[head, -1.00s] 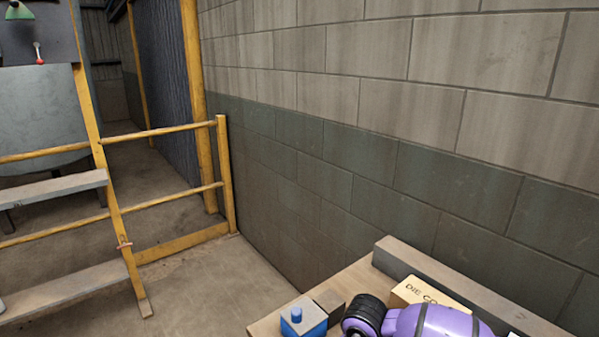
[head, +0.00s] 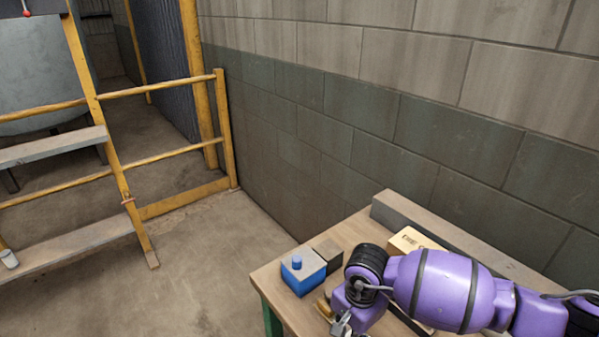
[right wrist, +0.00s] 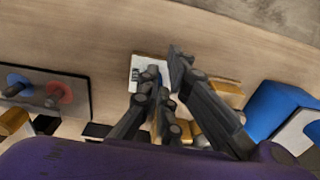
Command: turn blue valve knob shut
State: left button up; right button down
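In the right wrist view a dark plate on the wooden table carries a blue round valve knob (right wrist: 17,82) and a red round knob (right wrist: 58,93), at the far left. My right gripper (right wrist: 163,66) is over the table, to the right of that plate and apart from it. Its fingertips stand a little apart with nothing clearly held between them. In the head view my purple right arm reaches over the table and my right gripper (head: 341,326) shows only partly at the bottom edge. The valve plate is not visible there. My left gripper is out of view.
A blue box with a small blue peg (head: 297,264) stands at the table's left corner. A cardboard box (head: 408,240) and a grey beam (head: 400,220) lie toward the wall. A white-topped item (right wrist: 138,72) lies below my right gripper. Yellow railing (head: 160,88) stands at left.

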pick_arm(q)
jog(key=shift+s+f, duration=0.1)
pick_arm(e)
jog(key=shift+s+d+f, duration=0.75)
jog(key=shift+s+d, duration=0.05)
jog(key=shift+s, duration=0.3)
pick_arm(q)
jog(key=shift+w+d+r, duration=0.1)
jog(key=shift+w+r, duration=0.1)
pick_arm(e)
jog(key=shift+s+a, duration=0.2)
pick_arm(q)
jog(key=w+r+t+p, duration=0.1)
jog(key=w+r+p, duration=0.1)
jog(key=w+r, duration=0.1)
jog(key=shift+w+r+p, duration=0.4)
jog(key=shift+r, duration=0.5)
pick_arm(e)
notch_tip(320, 180, up, 7)
jog(key=shift+w+a+f, duration=0.15)
jog(key=shift+w+a, duration=0.05)
jog(key=shift+w, duration=0.05)
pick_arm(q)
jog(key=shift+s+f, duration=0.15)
pick_arm(e)
jog(key=shift+s, duration=0.1)
